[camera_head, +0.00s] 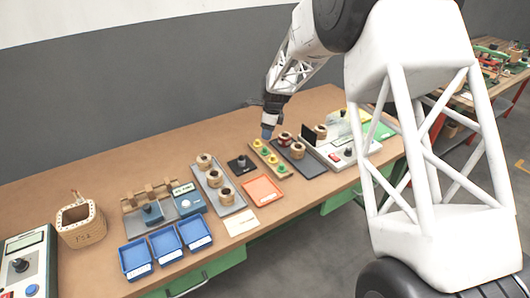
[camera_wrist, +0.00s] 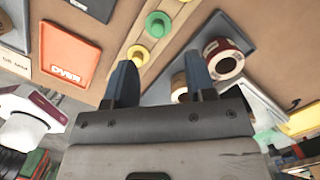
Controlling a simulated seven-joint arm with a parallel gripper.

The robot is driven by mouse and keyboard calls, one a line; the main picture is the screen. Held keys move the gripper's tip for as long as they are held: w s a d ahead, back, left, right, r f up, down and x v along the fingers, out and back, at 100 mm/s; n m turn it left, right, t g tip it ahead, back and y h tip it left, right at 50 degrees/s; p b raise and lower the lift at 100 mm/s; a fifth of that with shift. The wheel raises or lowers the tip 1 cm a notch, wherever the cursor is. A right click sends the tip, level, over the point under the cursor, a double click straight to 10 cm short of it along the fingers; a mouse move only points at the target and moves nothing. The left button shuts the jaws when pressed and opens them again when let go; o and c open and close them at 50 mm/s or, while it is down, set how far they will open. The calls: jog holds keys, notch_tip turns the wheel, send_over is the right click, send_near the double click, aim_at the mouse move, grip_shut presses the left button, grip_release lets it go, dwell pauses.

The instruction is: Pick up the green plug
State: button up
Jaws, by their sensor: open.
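A green plug (camera_wrist: 157,24) stands on a narrow wooden strip in the wrist view, with a hole or knob at its centre. A yellow plug (camera_wrist: 138,53) sits beside it, closer to my fingers. In the head view a green plug (camera_head: 281,168) shows at the near end of the strip, in a row with yellow ones (camera_head: 272,158). My gripper (camera_wrist: 160,75) is open and empty, its two blue-grey fingers apart, with the green plug ahead of the fingertips. In the head view my gripper (camera_head: 267,134) is at the far end of the strip.
An orange tray (camera_wrist: 70,56) lies on one side of the strip. A dark tray (camera_head: 302,160) with coils lies on the other, one coil (camera_wrist: 222,60) close to a finger. Blue bins (camera_head: 167,244) and a coil tray (camera_head: 219,190) stand further left on the bench.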

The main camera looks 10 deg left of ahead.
aim_at(265, 147)
jog(key=shift+a+f, duration=0.15)
jog(key=shift+f, duration=1.1)
jog(key=shift+s+a+f, duration=0.1)
jog(key=shift+a+f, duration=0.1)
jog(key=shift+f, duration=1.1)
jog(key=shift+s+a+f, duration=0.1)
jog(key=shift+a+f, duration=0.1)
jog(key=shift+f, duration=1.1)
grip_shut()
